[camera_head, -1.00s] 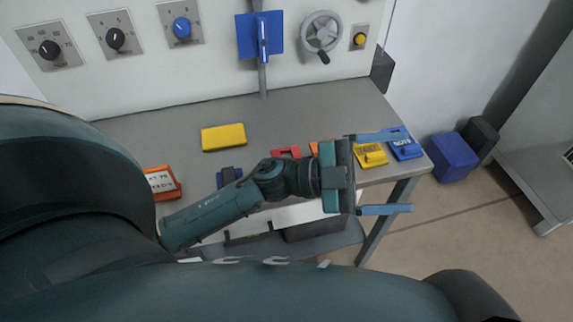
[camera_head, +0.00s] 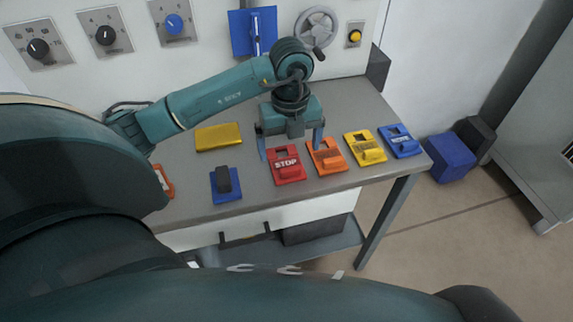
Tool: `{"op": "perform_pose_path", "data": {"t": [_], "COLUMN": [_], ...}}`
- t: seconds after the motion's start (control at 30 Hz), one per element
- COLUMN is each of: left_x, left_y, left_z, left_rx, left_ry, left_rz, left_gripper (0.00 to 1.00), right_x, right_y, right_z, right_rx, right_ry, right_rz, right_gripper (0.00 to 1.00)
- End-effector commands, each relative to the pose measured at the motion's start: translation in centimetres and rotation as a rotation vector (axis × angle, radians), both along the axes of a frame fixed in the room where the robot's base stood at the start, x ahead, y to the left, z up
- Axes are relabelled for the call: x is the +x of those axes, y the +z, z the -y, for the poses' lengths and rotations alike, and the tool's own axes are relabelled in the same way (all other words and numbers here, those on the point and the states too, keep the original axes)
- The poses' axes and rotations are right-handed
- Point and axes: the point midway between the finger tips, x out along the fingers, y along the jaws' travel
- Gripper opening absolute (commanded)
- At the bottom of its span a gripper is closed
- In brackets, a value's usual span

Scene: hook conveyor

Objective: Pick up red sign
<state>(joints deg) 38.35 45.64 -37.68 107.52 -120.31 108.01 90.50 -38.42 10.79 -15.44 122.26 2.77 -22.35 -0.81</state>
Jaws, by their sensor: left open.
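The red sign (camera_head: 288,167), marked STOP, lies on the grey table near its front edge, between a blue piece with a black block and an orange sign. My left gripper (camera_head: 291,148) points down over the back part of the red sign. Its two blue fingers are spread apart, one toward the sign's left side and one toward the orange sign on the right. It is open and holds nothing. Whether the fingers touch the table cannot be told. My right gripper does not show.
An orange sign (camera_head: 326,158), a yellow sign (camera_head: 365,149) and a blue sign (camera_head: 399,142) lie in a row to the right. A yellow block (camera_head: 218,137) and a blue piece with a black block (camera_head: 226,186) lie to the left. The wall panel with knobs stands behind.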

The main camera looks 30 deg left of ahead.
Motion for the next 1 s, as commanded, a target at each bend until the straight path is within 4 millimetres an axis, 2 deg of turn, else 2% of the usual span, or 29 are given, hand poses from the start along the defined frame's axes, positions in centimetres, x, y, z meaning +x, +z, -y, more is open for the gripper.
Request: {"op": "perform_pose_path", "data": {"t": [0.1, 0.33, 0.6, 0.87, 1.0], "left_x": [0.0, 0.0, 0.1, 0.1, 0.1], "left_y": [-1.7, -3.4, -7.1, -7.6, -7.6], "left_z": [0.0, 0.0, -0.1, 0.0, 0.0], "left_rx": [-0.002, -0.003, -0.003, -0.003, -0.003], "left_ry": [-0.001, -0.002, -0.003, -0.003, -0.003], "left_rz": [-0.002, -0.003, -0.001, 0.001, 0.001], "left_gripper": [0.95, 0.95, 0.95, 0.95, 0.86], "right_x": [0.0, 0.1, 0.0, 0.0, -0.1], "right_y": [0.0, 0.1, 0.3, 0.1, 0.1], "right_z": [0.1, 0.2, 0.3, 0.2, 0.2], "right_rx": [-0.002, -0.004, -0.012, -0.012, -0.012], "right_ry": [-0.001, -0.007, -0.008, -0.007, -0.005], "right_rz": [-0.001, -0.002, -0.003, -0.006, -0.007], "right_gripper": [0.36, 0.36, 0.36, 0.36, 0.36]}}
